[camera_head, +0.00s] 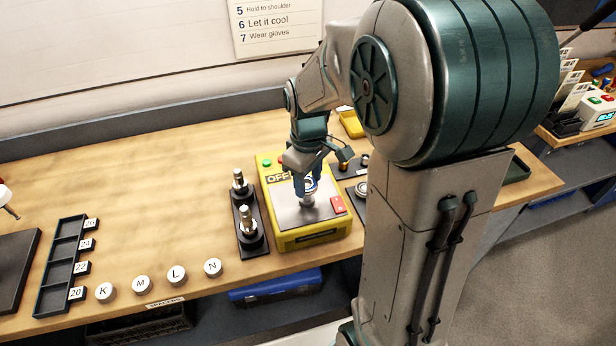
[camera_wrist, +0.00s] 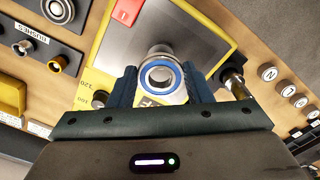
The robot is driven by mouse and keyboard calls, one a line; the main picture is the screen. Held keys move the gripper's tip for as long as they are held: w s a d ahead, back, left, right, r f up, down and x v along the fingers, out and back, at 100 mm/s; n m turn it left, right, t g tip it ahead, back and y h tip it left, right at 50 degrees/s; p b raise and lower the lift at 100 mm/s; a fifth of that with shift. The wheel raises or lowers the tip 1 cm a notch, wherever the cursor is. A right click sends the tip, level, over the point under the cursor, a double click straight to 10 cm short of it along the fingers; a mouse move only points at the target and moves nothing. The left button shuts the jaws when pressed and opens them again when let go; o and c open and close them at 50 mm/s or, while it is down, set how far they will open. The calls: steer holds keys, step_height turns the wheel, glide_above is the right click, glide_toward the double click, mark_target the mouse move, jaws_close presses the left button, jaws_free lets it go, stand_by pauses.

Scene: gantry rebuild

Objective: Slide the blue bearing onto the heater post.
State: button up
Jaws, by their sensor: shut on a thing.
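The yellow heater (camera_head: 312,240) stands on the bench with a metal top plate, an OFF label and a red switch (camera_head: 338,205). Its short silver post (camera_head: 308,203) rises from the plate; it also shows in the wrist view (camera_wrist: 160,50). My gripper (camera_head: 306,187) points down over the plate, shut on the blue bearing (camera_head: 311,185). In the wrist view the blue-rimmed bearing (camera_wrist: 161,91) sits between the two blue fingers, overlapping the near side of the post. I cannot tell whether it is around the post or just above it. My fingers partly hide the post in the head view.
A black base (camera_head: 249,241) with two upright silver shafts stands close left of the heater. Several lettered white discs (camera_head: 143,284) and a labelled black rack (camera_head: 52,283) lie further left. A board marked BUSHES (camera_wrist: 30,32) is beside the heater. The bench's back left is clear.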

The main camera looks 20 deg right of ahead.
steer(key=shift+f+b, duration=1.25)
steer(key=shift+f, duration=0.5)
steer(key=o, duration=1.1)
step_height(320, 180, up, 14)
steer(key=shift+f+b, duration=0.1)
steer(key=shift+b, duration=0.35)
